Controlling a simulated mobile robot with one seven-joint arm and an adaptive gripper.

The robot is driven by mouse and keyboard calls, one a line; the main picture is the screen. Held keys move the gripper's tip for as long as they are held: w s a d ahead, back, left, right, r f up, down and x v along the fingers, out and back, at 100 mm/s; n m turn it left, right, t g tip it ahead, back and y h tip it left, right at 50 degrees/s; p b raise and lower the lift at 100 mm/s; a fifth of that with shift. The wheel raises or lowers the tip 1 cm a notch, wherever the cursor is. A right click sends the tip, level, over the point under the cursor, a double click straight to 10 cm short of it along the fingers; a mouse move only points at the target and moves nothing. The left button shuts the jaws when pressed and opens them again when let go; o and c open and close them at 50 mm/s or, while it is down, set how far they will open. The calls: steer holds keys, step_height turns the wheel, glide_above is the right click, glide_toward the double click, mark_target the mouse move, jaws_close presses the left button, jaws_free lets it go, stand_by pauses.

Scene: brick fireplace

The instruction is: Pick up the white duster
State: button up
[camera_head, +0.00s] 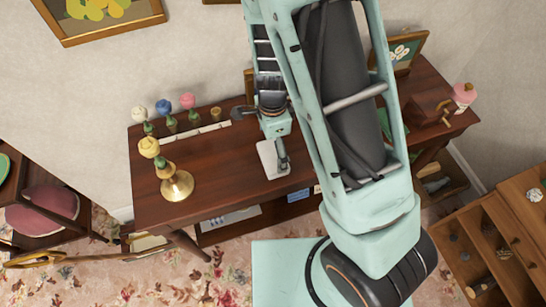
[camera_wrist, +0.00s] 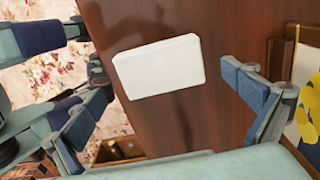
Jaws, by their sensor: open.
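The white duster (camera_head: 267,159) is a pale rectangular block on the dark wooden table (camera_head: 225,182), partly covered by my gripper in the head view. In the wrist view the duster (camera_wrist: 158,66) lies flat and slightly tilted on the brown wood. My gripper (camera_head: 262,138) is above the table, close over the duster. In the wrist view my gripper (camera_wrist: 166,88) is open, one finger to the left and one to the right, with the duster between and beyond them. Nothing is held. The height gap is hard to judge.
Several small flower ornaments (camera_head: 163,107) and a white strip (camera_head: 202,136) line the back. A wooden box (camera_head: 428,102) and pink bottle (camera_head: 464,95) stand at the right. Open wood surrounds the duster's left.

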mark_target(273, 155)
step_height(273, 155, down, 4)
steer(key=shift+f, duration=0.25)
steer(key=c, duration=1.1)
steer(key=shift+c, duration=0.2)
steer(key=shift+r, duration=0.15)
